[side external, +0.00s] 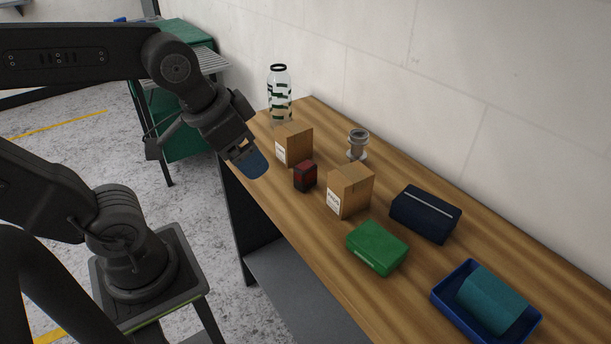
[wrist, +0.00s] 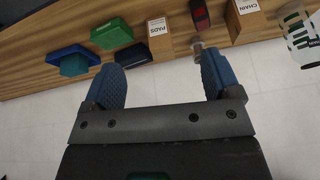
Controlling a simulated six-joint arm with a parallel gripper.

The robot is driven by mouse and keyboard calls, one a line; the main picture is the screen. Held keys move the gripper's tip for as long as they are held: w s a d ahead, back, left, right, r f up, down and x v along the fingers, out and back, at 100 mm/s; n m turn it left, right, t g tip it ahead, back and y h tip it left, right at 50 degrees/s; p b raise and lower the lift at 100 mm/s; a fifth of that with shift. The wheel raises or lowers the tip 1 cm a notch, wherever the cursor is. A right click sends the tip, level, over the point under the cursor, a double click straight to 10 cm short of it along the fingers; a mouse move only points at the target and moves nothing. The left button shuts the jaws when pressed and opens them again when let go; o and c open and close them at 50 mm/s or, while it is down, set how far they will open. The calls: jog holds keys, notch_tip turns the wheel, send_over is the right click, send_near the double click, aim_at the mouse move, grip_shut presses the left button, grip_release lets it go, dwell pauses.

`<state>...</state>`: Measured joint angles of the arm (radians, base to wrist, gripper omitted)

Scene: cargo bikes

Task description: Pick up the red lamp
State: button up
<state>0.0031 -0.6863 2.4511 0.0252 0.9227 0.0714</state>
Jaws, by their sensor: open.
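The red lamp (side external: 305,177) is a small red and black block standing on the wooden bench between two cardboard boxes. It also shows in the wrist view (wrist: 200,15) near the top edge, partly cut off. My gripper (side external: 252,165) hangs at the bench's left edge, above and to the left of the lamp in the side view, apart from it. In the wrist view its two blue fingers (wrist: 160,82) are spread wide with nothing between them.
A box labelled CHAIN (wrist: 245,20) and a box labelled PADS (wrist: 159,38) flank the lamp. A metal part (side external: 357,146) and a clear bottle (side external: 279,96) stand behind. A green case (side external: 377,247), dark blue case (side external: 426,213) and blue tray (side external: 444,306) lie to the right. A wall borders the bench.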

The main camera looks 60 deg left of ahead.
jog(key=w+a+m+g+y, duration=0.2)
jog(key=w+m+g, duration=0.1)
jog(key=w+m, duration=0.5)
jog(key=m+g+y, duration=0.2)
jog(key=m+g, duration=0.1)
jog(key=m, duration=0.4)
send_near(308, 165)
jog(key=x, duration=0.7)
jog(key=shift+s+f, duration=0.1)
jog(key=shift+f, duration=0.15)
jog(key=shift+x, duration=2.8)
jog(key=shift+s, duration=0.15)
jog(key=c, duration=1)
